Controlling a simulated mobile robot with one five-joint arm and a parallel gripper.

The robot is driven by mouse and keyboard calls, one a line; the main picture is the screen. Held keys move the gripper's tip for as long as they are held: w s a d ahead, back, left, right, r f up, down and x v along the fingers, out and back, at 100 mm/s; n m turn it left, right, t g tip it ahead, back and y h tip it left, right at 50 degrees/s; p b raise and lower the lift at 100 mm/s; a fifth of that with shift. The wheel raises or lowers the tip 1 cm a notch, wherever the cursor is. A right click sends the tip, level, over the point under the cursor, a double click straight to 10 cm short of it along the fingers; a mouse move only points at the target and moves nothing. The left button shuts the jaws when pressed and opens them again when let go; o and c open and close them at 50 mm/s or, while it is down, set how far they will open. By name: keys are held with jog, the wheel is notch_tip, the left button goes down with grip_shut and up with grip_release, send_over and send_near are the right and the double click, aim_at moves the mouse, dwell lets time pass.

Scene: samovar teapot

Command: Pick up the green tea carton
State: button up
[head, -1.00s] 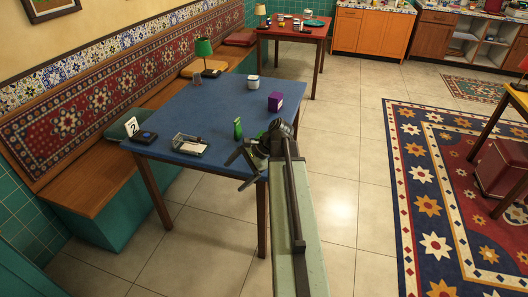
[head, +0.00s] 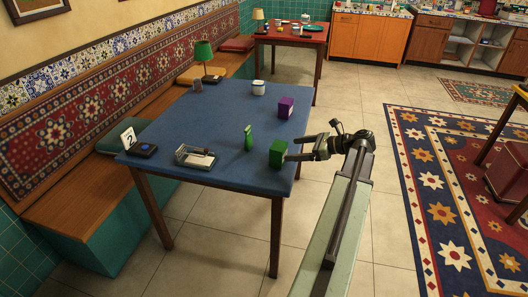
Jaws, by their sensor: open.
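A green box-shaped carton (head: 277,153) stands upright on the blue table (head: 215,125), close to its near right corner. My gripper (head: 295,148) is open at the table's right edge. Its fingers point left at the carton's right side, and one fingertip appears very close to it. I cannot tell whether they touch. Nothing is held between the fingers.
A slim green item (head: 249,138) stands just left of the carton.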

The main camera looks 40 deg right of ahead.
aim_at(285, 149)
jog(key=shift+d, duration=0.2)
jog(key=b+x, duration=0.3)
jog(key=x, duration=0.5)
jog(key=shift+w+d+f, duration=0.1)
jog(key=shift+w+d, duration=0.05)
jog(key=shift+d, duration=0.05)
jog(key=c, duration=1.5)
